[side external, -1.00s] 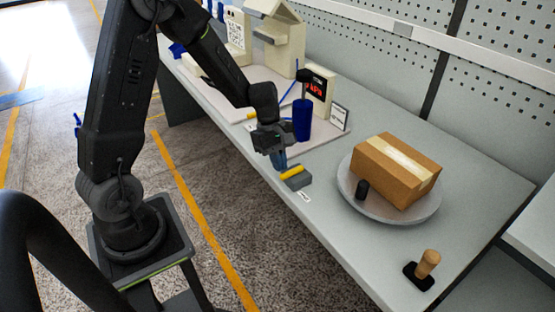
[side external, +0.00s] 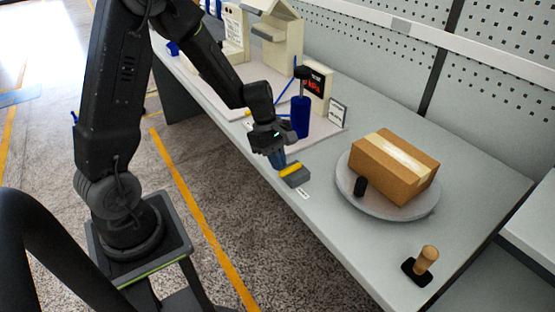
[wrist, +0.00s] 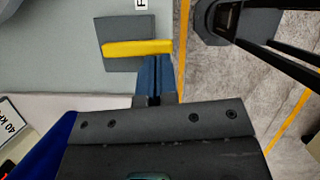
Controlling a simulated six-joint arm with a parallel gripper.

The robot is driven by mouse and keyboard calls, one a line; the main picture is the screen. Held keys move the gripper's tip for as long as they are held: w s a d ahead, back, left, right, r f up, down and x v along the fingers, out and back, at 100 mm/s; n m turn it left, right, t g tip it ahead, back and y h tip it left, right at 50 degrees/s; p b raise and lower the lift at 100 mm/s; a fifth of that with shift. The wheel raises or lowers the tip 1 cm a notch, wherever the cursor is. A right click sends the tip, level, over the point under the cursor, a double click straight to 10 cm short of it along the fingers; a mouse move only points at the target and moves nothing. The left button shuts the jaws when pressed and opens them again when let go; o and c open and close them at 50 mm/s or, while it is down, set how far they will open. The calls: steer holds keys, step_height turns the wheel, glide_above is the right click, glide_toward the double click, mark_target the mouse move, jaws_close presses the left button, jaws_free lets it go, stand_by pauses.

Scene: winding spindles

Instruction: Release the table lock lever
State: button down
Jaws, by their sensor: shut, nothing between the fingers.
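The lock lever (side external: 291,168) is a yellow bar on a dark grey block (side external: 297,179) at the bench's near edge. In the wrist view the yellow lever (wrist: 125,48) crosses the grey block (wrist: 118,64) and sticks out past its right side. My gripper (side external: 279,163) has blue fingers, shut and empty, pointing down just left of the lever. In the wrist view the shut fingertips (wrist: 158,60) lie right by the lever's overhanging end. I cannot tell whether they touch it.
A round grey turntable (side external: 420,207) carries a cardboard box (side external: 395,165) and a small black knob. A wooden-handled stamp (side external: 428,260) stands at the right. A blue cylinder (side external: 300,117) and a small display (side external: 316,84) stand behind my gripper. The bench between block and turntable is clear.

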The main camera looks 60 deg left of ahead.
mark_target(293, 179)
steer(key=shift+s+d+n+t, duration=0.25)
steer(key=shift+d+n+t, duration=0.35)
steer(key=shift+n, duration=0.7)
steer(key=shift+d, duration=0.95)
steer(key=shift+w+d, duration=0.3)
steer(key=shift+d, duration=0.5)
steer(key=shift+w+a, duration=0.1)
steer(key=shift+a, duration=0.05)
steer(key=shift+w+a, duration=0.35)
steer(key=shift+a, duration=0.2)
